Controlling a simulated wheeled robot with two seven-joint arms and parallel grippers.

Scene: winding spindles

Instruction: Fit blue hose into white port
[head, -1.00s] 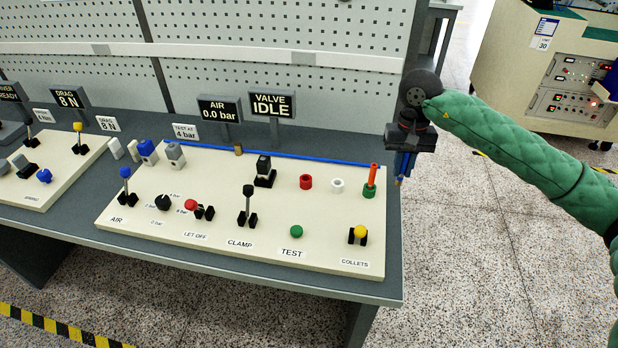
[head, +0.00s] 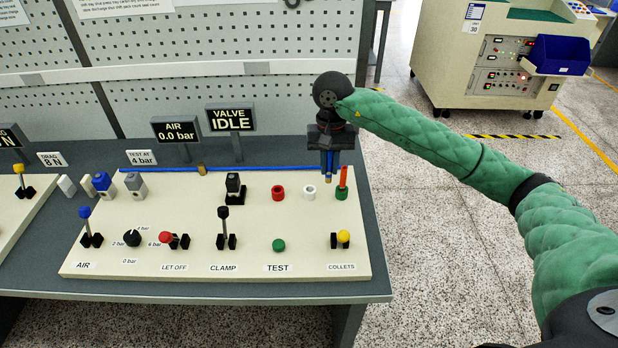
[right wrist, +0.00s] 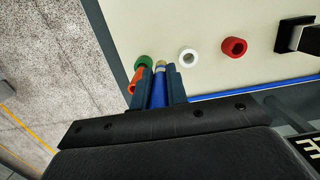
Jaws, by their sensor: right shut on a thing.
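My right gripper (head: 329,175) is shut on the blue hose (right wrist: 159,91), which points down between its fingers with a brass-coloured tip. In the head view the blue hose (head: 329,168) hangs just above and behind the gap between the white port and the green port. The white port (head: 310,191) is a short ring on the cream panel, apart from the hose tip; in the right wrist view the white port (right wrist: 189,57) is empty, to the right of the tip. My left gripper is not in view.
An orange hose (head: 343,176) stands in the green port (head: 341,194), close beside my gripper. A red port (head: 278,192) sits left of the white one. A yellow-knobbed collets lever (head: 343,237) is in front. A blue strip (head: 260,170) runs along the panel's back.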

